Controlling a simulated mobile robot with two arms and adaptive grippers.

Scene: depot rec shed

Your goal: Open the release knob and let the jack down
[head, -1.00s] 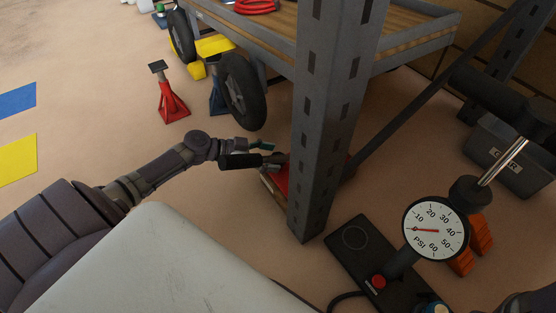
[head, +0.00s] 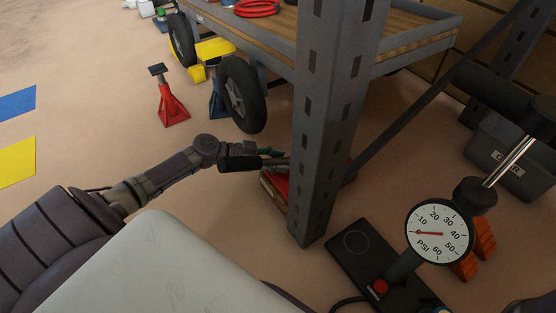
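The red jack (head: 277,187) sits low on the floor, largely hidden behind a grey slotted post. A long dark bar (head: 425,98) slants up to the right from behind the post; I cannot tell whether it is the jack's handle. I cannot make out the release knob. My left gripper (head: 279,158) is just left of the post, at the near end of the jack. Its fingertips are small and partly overlap the jack and post, so contact and grip are unclear. My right gripper is not in view.
The grey slotted post (head: 325,120) stands close to the gripper. A trolley's black wheel (head: 243,95) and a red stand (head: 171,105) are behind. A PSI gauge (head: 440,232) on a black pump stands at right. Open floor lies to the left.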

